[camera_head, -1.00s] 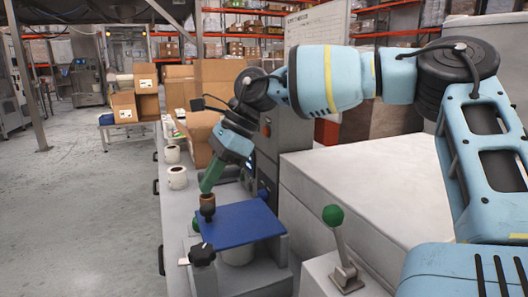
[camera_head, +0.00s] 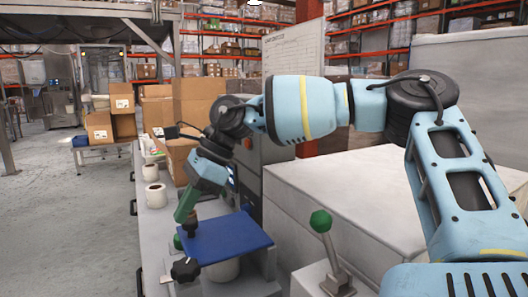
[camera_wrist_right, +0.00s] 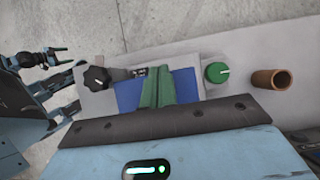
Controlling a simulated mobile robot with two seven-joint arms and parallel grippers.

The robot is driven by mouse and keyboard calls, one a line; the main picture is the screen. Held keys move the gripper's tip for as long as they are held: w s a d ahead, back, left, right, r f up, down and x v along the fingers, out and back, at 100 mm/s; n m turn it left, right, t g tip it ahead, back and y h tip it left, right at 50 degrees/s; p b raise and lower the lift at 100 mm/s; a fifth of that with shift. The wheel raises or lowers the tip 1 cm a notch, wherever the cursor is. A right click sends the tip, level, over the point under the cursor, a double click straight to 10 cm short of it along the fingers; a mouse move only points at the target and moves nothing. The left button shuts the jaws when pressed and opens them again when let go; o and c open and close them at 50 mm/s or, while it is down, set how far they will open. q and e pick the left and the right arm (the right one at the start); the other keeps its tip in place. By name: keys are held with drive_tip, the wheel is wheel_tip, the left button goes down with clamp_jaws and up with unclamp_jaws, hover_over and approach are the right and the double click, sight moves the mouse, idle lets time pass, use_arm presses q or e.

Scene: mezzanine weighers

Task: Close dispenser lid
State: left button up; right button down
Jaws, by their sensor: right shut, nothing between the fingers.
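The dispenser lid looks to be the blue panel (camera_head: 235,240) on the grey unit at the bench's near end. It lies roughly level above a white cylinder (camera_head: 222,270). My right gripper (camera_head: 183,216) points down at the panel's far left corner, shut and empty. In the right wrist view its green fingers (camera_wrist_right: 158,92) are together in front of the blue panel (camera_wrist_right: 128,95) and hide its middle. Whether they touch it I cannot tell. My left gripper (camera_wrist_right: 62,75) seems to show at that view's left edge, its jaw state unclear.
A black knob (camera_head: 185,270) sits at the panel's near left. A green knob (camera_wrist_right: 217,73) and brown tube (camera_wrist_right: 268,81) are beside it in the wrist view. A green-topped lever (camera_head: 321,222) stands right. White rolls (camera_head: 156,195) and cardboard boxes (camera_head: 200,100) are farther back.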

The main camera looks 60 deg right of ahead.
drive_tip(key=shift+f, duration=0.2)
wheel_tip(320, 180, up, 6)
drive_tip(key=p, duration=0.3)
drive_tip(key=shift+w+a+f, duration=0.1)
drive_tip(key=shift+f, duration=0.05)
use_arm(q)
drive_tip(key=shift+w+a+r, duration=0.1)
drive_tip(key=shift+w+r, duration=0.15)
drive_tip(key=shift+r, duration=0.3)
drive_tip(key=shift+w+a+r, duration=0.1)
drive_tip(key=shift+w+r, duration=0.15)
drive_tip(key=shift+r, duration=0.3)
use_arm(e)
wheel_tip(320, 180, up, 9)
drive_tip(key=shift+w+a+f, duration=0.15)
drive_tip(key=shift+a, duration=0.05)
drive_tip(key=shift+f, duration=0.1)
